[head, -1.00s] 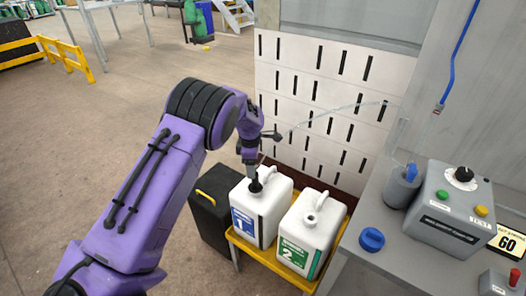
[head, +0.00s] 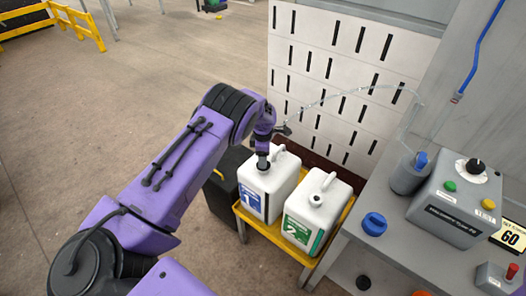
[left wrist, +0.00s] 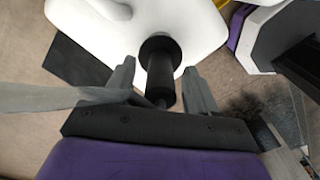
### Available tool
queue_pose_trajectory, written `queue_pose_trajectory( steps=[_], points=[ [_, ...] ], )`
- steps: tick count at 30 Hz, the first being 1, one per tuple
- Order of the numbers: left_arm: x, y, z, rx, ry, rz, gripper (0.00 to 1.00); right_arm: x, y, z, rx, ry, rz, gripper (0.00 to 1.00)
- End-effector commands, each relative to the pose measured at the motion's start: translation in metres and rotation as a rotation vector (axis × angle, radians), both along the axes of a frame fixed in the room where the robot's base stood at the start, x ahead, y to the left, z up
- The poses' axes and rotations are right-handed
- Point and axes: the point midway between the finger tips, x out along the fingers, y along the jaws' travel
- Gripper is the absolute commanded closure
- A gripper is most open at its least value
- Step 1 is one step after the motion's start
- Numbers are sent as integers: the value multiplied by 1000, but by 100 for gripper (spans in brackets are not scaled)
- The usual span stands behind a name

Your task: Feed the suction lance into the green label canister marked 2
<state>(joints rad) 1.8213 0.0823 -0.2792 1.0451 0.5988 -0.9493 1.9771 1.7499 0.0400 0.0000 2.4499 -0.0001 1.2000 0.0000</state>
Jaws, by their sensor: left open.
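The green label canister marked 2 (head: 312,215) is white and upright, with an uncovered neck (head: 316,199). To its left stands a white canister with a blue label marked 1 (head: 268,188). The black cylindrical top of the suction lance (head: 263,161) stands at canister 1's neck; a clear hose (head: 335,97) arcs away to the right. My left gripper (head: 262,148) is over canister 1, at the lance top. In the left wrist view its open fingers (left wrist: 158,84) lie on either side of the black lance top (left wrist: 160,62). The lance's lower part is hidden. My right gripper is out of view.
Both canisters stand on a yellow-edged stand (head: 243,212). A black container (head: 226,185) is left of it. A grey bench (head: 400,262) on the right holds a blue cap (head: 374,223), a grey cup (head: 408,175) and a control box (head: 455,205). A slotted white panel (head: 335,80) stands behind.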

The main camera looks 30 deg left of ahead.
Motion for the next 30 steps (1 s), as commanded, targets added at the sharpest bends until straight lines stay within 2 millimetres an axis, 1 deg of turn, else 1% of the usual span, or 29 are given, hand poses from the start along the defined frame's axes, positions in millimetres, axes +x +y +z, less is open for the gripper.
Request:
queue_pose_trajectory(
  steps=[3, 4, 5, 6, 8, 9, 11, 12, 13, 14, 17, 20, 30],
  points=[
    [0, 0, 0, 0, 0, 1, 42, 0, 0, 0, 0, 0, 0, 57],
    [0, 0, 0, 0, 0, 1, 45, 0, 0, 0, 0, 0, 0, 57],
    [0, 0, 0, 0, 0, 1, 55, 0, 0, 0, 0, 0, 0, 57],
    [0, 0, 0, 0, 0, 1, 68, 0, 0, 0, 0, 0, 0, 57],
    [0, 0, 0, 0, 0, 1, 88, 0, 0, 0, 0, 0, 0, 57],
    [0, 0, 0, 0, 0, 1, 100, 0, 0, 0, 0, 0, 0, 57],
    [0, 0, 0, 0, 0, 1, 100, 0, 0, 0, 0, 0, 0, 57],
    [0, 0, 0, 0, 0, 1, 85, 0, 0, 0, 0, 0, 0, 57],
    [0, 0, 0, 0, 0, 1, 95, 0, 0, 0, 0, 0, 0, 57],
    [0, 0, 0, 0, 0, 1, 100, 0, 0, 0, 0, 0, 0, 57],
    [0, 0, 1, 0, 0, 1, 100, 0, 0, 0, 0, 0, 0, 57],
    [0, 0, 7, 1, -1, 1, 100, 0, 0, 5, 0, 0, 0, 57],
    [0, 0, 40, -1, -1, 2, 100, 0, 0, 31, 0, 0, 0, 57]
  ],
)
